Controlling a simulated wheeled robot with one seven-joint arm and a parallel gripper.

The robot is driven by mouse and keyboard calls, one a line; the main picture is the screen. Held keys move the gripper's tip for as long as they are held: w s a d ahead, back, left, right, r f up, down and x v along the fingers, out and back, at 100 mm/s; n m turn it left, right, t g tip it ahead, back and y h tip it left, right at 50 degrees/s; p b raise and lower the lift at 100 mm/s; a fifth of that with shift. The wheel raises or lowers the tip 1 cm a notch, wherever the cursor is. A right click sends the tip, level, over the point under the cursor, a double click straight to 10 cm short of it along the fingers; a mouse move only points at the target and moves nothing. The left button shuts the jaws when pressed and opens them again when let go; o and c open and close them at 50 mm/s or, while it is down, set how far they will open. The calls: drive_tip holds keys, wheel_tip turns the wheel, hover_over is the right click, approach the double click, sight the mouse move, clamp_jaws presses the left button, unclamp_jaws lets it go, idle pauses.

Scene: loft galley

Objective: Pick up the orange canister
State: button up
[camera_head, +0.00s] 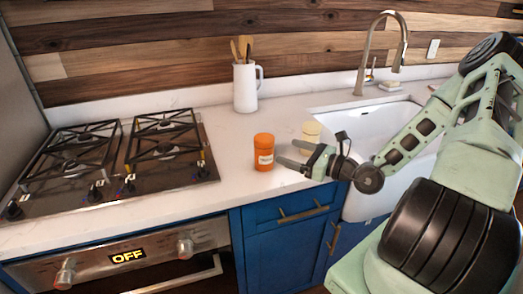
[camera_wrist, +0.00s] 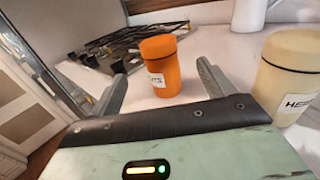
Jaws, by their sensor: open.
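The orange canister (camera_head: 264,152) stands upright on the white counter, between the stove and the sink. It has a white label on its side. In the wrist view the canister (camera_wrist: 161,66) stands ahead of my gripper, between the lines of its two fingers and apart from them. My gripper (camera_head: 292,155) is open and empty, just to the right of the canister in the head view, with its fingers pointing left toward it. The open fingers also show in the wrist view (camera_wrist: 160,88).
A cream canister (camera_wrist: 289,75) stands close to my gripper's right finger in the wrist view; in the head view it (camera_head: 311,131) is partly hidden behind my gripper. A white pitcher (camera_head: 245,88) with wooden utensils stands behind. A gas stove (camera_head: 190,166) lies left, a sink (camera_head: 365,125) right.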

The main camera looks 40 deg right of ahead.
sight(273, 146)
drive_tip(key=p+x, duration=0.1)
drive_tip(key=x, duration=0.5)
drive_tip(key=shift+w+a, duration=0.1)
drive_tip(key=shift+w, duration=0.05)
drive_tip(key=p+x, duration=0.1)
drive_tip(key=x, duration=0.3)
drive_tip(key=shift+a+p, duration=0.1)
drive_tip(key=shift+p, duration=0.3)
drive_tip(key=shift+w+a, duration=0.15)
drive_tip(key=shift+w, duration=0.45)
drive_tip(key=c, duration=1.2)
